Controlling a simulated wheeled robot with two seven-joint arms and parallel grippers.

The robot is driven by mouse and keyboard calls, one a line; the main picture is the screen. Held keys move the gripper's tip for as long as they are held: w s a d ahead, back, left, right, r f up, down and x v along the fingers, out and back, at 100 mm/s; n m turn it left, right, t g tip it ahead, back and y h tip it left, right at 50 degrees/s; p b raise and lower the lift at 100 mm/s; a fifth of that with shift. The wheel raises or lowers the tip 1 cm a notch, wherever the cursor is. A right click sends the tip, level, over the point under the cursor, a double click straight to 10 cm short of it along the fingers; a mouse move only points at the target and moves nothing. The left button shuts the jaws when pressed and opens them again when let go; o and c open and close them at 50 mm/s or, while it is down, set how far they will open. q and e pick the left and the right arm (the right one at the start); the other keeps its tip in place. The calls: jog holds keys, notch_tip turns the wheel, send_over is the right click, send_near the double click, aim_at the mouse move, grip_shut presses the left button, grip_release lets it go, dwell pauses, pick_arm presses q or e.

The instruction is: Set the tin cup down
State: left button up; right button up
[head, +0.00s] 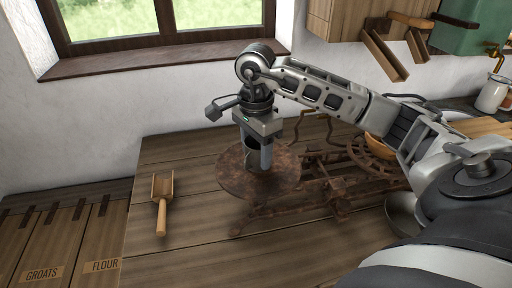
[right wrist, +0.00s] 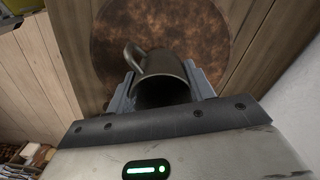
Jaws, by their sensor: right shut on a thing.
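The tin cup (head: 259,157) is a dark grey metal cup, upright in my right gripper (head: 258,140). It is over or on a round rusty plate (head: 232,180) of an old iron scale; I cannot tell whether its base touches the plate. In the right wrist view the cup (right wrist: 160,75) shows its dark open mouth and its handle towards the upper left. The fingers of the right gripper (right wrist: 162,88) are shut on both sides of the cup. My left gripper is not in view.
The rusty scale frame (head: 335,185) stands right of the plate on the wooden table (head: 185,255). A wooden scoop (head: 162,200) lies at the left. A wooden bowl (head: 379,147) sits behind the frame. A pale mug (head: 492,93) stands at the far right. The front table is clear.

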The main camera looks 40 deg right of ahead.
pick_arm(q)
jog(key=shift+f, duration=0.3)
pick_arm(e)
jog(key=shift+f, duration=0.25)
jog(key=o, duration=1)
jog(key=shift+r, duration=0.55)
pick_arm(q)
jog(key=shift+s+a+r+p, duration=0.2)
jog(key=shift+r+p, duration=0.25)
jog(key=shift+p, duration=0.25)
pick_arm(e)
notch_tip(320, 180, up, 11)
jog(key=shift+r, duration=0.1)
